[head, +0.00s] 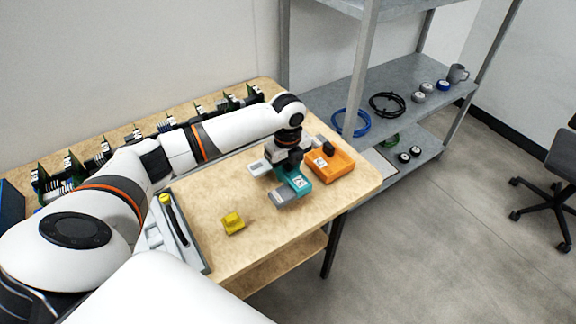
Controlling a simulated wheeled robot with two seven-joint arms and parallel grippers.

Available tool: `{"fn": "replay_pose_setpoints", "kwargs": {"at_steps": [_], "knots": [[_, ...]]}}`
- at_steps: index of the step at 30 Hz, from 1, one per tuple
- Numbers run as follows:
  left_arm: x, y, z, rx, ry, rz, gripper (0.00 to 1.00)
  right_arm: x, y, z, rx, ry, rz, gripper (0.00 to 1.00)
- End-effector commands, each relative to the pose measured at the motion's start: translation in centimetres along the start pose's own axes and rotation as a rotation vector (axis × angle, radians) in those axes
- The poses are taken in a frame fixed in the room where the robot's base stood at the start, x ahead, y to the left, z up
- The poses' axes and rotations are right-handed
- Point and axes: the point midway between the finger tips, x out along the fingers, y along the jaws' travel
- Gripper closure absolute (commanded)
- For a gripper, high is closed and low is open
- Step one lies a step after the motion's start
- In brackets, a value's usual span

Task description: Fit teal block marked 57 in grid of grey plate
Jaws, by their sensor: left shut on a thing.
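The teal block (291,182) with a white label is at the right part of the wooden table. The label's number is too small to read surely. My left gripper (289,163) reaches down from above and is shut on the teal block. A grey piece (284,197) shows at the block's near end, and a light grey piece (259,167) shows just left of the gripper. I cannot tell whether these belong to the grey plate, and no grid shows clearly. The gripper hides part of the block. My right gripper is not in view.
A yellow piece (233,222) lies nearer. A grey tray (193,252) holds a yellow-and-black tool (174,218). Circuit boards (103,152) line the back edge. A metal shelf (432,99) stands right.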

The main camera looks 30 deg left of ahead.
Motion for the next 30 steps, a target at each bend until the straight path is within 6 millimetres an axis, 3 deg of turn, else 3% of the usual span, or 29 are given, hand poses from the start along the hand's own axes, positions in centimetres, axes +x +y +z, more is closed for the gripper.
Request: {"fn": "replay_pose_setpoints", "kwargs": {"at_steps": [18,29,30], "knots": [[2.4,0.0,0.0,-0.001,0.000,0.001,0.86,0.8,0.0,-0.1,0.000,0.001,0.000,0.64],[2.7,0.0,0.0,-0.001,0.000,0.001,0.86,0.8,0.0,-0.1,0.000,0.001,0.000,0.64],[2.7,0.0,0.0,-0.001,0.000,0.001,0.53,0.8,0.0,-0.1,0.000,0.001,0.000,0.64]]}}
